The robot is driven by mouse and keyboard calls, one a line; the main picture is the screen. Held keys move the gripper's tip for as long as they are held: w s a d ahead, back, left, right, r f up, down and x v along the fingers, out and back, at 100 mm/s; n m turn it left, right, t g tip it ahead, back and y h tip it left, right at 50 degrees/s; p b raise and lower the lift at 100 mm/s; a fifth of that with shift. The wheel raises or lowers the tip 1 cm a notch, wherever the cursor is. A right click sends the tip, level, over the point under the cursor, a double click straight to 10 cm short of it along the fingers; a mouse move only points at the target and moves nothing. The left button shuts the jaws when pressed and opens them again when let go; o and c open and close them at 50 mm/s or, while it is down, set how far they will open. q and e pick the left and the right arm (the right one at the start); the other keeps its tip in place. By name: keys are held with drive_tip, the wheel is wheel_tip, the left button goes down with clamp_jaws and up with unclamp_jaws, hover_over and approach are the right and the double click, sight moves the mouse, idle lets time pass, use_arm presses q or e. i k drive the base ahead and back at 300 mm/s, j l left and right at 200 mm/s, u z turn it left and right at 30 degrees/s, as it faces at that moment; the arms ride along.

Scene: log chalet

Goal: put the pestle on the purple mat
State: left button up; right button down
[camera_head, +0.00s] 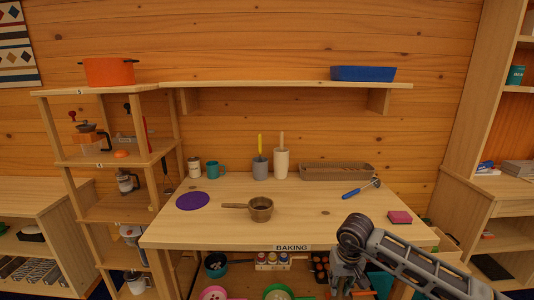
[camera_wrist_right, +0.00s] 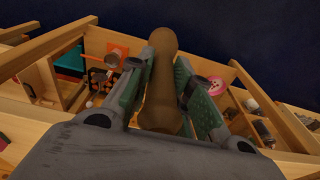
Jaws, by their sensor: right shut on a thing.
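The purple mat (camera_head: 193,201) is a flat round disc lying bare on the left part of the wooden table. My right gripper (camera_head: 352,280) hangs in front of the table's front edge, below the tabletop and to the right of the mat. In the right wrist view my right gripper (camera_wrist_right: 166,95) is shut on a brown, round-ended pestle (camera_wrist_right: 162,65), with a green-padded finger on each side. In the head view I cannot make the pestle out clearly at the gripper. My left gripper is not in view.
A brown saucepan (camera_head: 260,209) stands right of the mat, its handle pointing toward it. A teal mug (camera_head: 213,169), grey and cream holders (camera_head: 281,163) and a brown tray (camera_head: 337,171) line the back. A blue-handled tool (camera_head: 358,190) and pink block (camera_head: 399,217) lie right.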

sight(192, 199)
drive_tip(key=i+j+u, duration=0.1)
drive_tip(key=u, duration=0.3)
drive_tip(key=i+j+u, duration=0.1)
drive_tip(key=u, duration=0.25)
